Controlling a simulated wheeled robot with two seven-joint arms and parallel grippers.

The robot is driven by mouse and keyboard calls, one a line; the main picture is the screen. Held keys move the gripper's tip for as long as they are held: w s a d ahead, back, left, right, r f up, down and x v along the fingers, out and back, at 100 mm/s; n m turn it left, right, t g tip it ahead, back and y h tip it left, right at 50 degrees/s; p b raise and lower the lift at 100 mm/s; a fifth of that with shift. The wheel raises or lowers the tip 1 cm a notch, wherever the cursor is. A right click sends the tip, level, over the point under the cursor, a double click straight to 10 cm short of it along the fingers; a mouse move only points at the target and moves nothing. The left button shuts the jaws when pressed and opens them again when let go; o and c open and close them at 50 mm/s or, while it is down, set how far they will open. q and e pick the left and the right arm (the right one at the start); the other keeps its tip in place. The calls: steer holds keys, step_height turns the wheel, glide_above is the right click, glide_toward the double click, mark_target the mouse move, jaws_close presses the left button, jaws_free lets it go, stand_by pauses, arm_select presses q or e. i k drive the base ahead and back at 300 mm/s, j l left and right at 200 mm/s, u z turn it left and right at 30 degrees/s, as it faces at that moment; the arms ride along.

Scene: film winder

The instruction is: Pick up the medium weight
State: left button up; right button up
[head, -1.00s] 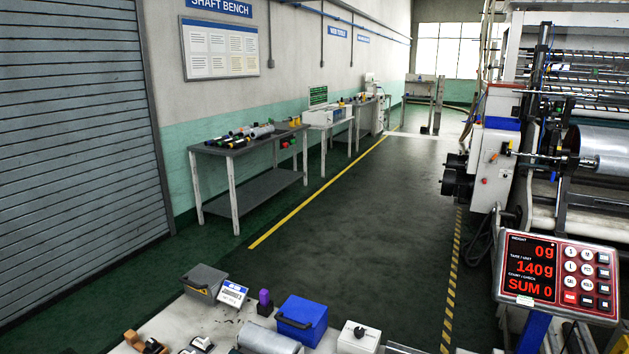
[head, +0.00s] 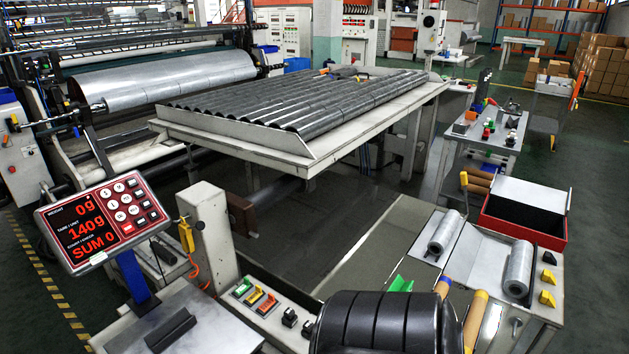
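I cannot pick out a medium weight for sure in the head view. Small black and yellow pieces (head: 547,298) sit at the right edge of the right-hand bench, too small to identify. Neither of my grippers is in view.
A black ribbed roller (head: 385,322) fills the bottom middle, beside a switch panel (head: 262,302). A bench at right holds metal rolls (head: 519,270) and a red-black open box (head: 522,225). A long table with dark tubes (head: 300,105) stands behind. Green floor (head: 600,230) is clear at far right.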

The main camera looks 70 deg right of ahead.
mark_target(290, 318)
steer(key=z, duration=2.05)
